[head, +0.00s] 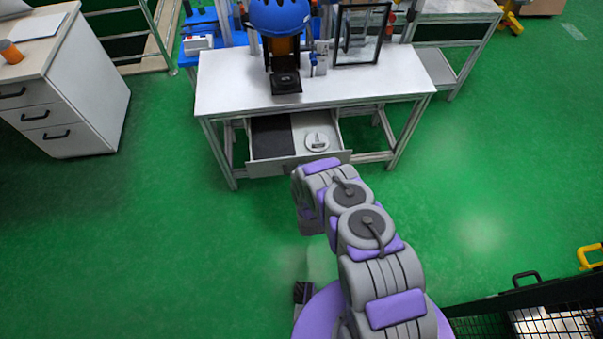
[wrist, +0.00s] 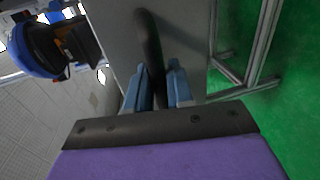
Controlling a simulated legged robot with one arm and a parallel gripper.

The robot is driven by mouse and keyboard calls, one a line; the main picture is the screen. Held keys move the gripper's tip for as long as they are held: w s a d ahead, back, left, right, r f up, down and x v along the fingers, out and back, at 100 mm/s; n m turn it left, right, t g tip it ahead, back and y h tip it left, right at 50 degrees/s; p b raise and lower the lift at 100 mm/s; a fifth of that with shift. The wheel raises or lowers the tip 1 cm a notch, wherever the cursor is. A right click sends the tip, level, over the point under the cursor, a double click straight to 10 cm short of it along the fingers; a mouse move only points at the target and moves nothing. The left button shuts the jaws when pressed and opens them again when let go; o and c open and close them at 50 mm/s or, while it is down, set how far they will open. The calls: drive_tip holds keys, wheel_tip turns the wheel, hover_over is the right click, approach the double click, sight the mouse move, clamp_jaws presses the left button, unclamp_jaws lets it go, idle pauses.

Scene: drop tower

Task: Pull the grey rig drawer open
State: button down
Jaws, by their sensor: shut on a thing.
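The grey rig drawer (head: 262,168) under the white-topped rig table is pulled part way out in the head view. A dark liner and a round white object with a small display lie in it. In the wrist view the drawer's grey front (wrist: 187,30) shows close up with a dark bar handle (wrist: 150,45). My gripper (wrist: 161,82) has its two blue fingers on either side of the handle, shut on it. In the head view my arm reaches to the drawer front and hides the handle and fingers.
The white table (head: 225,80) carries a blue helmet (head: 280,16) on a stand and a dark-framed panel (head: 361,32). A white drawer cabinet (head: 85,85) stands at left. A black mesh barrier (head: 490,320) is at lower right. Green floor in front is mostly clear.

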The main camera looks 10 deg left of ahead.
drive_tip(key=shift+s+f, duration=0.25)
drive_tip(key=c, duration=1.3)
unclamp_jaws()
drive_tip(key=shift+d, duration=0.15)
drive_tip(key=shift+o, duration=0.6)
drive_tip(key=shift+w+a+r, duration=0.1)
drive_tip(key=shift+w+a, duration=0.05)
drive_tip(key=shift+a, duration=0.05)
